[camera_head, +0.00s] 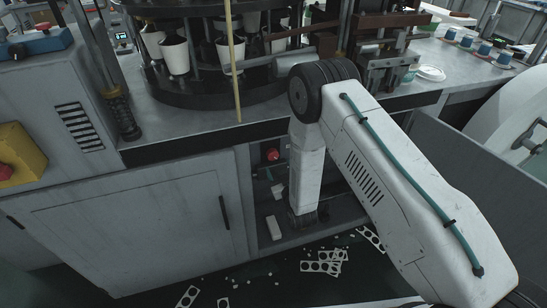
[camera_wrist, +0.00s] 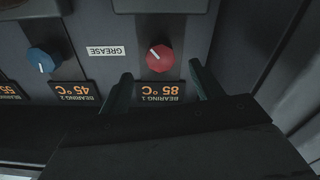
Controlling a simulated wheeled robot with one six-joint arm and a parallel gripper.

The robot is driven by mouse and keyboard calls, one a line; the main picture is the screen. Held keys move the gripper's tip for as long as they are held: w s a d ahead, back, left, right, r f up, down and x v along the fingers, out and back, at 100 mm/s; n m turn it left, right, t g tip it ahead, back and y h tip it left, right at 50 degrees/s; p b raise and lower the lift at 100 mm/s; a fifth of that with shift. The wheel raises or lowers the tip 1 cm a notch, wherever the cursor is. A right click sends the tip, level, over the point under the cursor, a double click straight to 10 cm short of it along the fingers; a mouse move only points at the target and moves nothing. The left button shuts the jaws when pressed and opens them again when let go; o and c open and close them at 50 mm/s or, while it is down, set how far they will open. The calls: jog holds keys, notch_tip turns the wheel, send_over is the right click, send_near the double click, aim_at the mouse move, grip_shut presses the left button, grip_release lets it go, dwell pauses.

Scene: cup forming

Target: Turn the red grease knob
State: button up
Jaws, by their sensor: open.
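The red grease knob (camera_wrist: 160,58) is on a dark panel in the wrist view, with a pale pointer line on its face. A white label reading GREASE (camera_wrist: 105,51), upside down, is to its left. My gripper (camera_wrist: 162,80) is open, with one dark finger on each side below the knob and apart from it. In the head view the red knob (camera_head: 272,155) shows small inside the open recess under the machine. My arm reaches down beside it there, and the fingertips are hard to make out.
A blue knob (camera_wrist: 42,60) is left of the red one. Displays below the knobs read 85 °C (camera_wrist: 161,91) and 45 °C (camera_wrist: 75,91). A closed cabinet door (camera_head: 140,225) is left of the recess. Punched white scraps (camera_head: 322,262) litter the floor.

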aim_at(274, 157)
jog(key=x, duration=0.7)
jog(key=c, duration=1)
